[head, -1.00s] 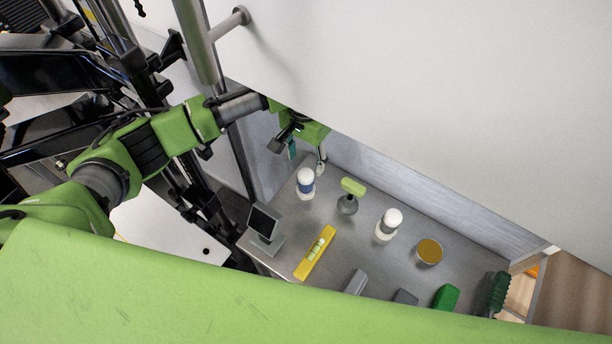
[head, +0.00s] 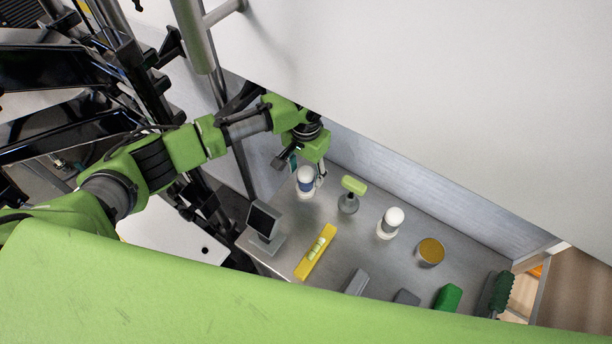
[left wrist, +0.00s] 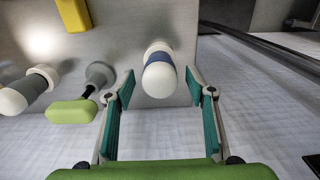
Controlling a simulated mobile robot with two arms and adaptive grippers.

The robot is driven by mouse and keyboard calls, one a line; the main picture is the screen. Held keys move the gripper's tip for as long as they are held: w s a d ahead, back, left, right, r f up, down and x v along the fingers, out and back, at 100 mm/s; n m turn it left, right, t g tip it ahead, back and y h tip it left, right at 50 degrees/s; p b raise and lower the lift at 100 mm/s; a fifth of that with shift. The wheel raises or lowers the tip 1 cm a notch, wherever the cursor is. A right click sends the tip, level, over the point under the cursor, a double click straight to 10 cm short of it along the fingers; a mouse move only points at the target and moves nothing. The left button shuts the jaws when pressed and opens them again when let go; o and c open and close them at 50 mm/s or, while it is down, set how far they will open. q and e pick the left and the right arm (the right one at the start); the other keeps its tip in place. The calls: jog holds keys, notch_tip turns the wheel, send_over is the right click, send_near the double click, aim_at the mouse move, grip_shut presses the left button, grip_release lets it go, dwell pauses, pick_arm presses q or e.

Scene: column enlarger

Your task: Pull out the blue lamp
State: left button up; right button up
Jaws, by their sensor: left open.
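The blue lamp (head: 306,184), a white rounded bulb with a blue band, stands on the grey metal top near its wall side. In the left wrist view the lamp (left wrist: 159,75) shows between the two fingertips, its white end toward the camera. My left gripper (head: 308,168) is open over the lamp. Its teal-lined fingers (left wrist: 161,82) stand to either side of the lamp with gaps, and it holds nothing. The lower part of the lamp is partly hidden. My right gripper is not in view.
To the right stand a green-handled grey tool (head: 353,188), a plain white lamp (head: 391,222) and a gold-topped round tin (head: 430,251). A yellow level (head: 316,252) and a small dark-screened stand (head: 263,224) are nearer. A wall (head: 430,205) runs close behind the lamp.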

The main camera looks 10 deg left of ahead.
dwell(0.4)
pick_arm(q)
jog(key=shift+p, duration=0.45)
dwell(0.4)
jog(key=c, duration=1.4)
